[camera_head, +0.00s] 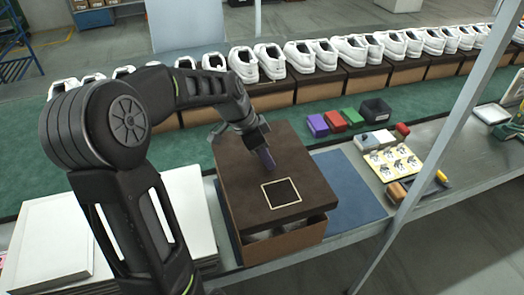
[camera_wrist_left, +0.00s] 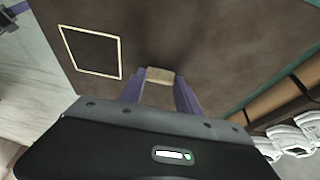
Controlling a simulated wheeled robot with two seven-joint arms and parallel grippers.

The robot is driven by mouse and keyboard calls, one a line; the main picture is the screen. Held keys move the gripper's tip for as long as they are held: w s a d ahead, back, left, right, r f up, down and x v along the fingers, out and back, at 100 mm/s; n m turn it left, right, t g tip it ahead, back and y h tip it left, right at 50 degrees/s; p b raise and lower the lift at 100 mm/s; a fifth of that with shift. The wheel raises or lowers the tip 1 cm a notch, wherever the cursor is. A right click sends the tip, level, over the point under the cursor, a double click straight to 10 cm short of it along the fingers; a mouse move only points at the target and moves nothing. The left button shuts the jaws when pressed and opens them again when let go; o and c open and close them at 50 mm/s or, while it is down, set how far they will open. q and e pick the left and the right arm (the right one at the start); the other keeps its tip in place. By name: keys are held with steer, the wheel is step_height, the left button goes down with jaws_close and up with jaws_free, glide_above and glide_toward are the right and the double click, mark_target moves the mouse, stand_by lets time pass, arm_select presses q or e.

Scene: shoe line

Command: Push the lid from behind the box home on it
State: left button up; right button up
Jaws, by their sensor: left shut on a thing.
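The dark brown lid (camera_head: 295,170) with a pale-framed square lies over the brown box (camera_head: 285,247). Its near edge is above the box's front wall, and a dark gap with something pale inside shows between them. My left gripper (camera_head: 268,160) points down at the lid's top, behind the framed square. In the left wrist view its purple fingers (camera_wrist_left: 160,92) are shut on a small tan piece (camera_wrist_left: 160,76), close to the lid (camera_wrist_left: 200,40). I cannot tell whether the piece touches the lid. The box's back is hidden. My right gripper is not in view.
A blue mat (camera_head: 350,190) lies right of the box, mostly clear. White panels (camera_head: 60,240) lie at left. White shoes (camera_head: 355,48) on brown boxes line the back.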

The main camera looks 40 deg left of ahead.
mark_target(263, 165)
arm_select(q)
steer(key=shift+s+r, duration=0.1)
steer(key=shift+s, duration=0.05)
steer(key=shift+f, duration=0.2)
steer(key=shift+f+b, duration=1.35)
steer(key=shift+f, duration=0.9)
steer(key=shift+f+b, duration=2.1)
steer(key=shift+r, duration=0.1)
steer(key=o, duration=1.3)
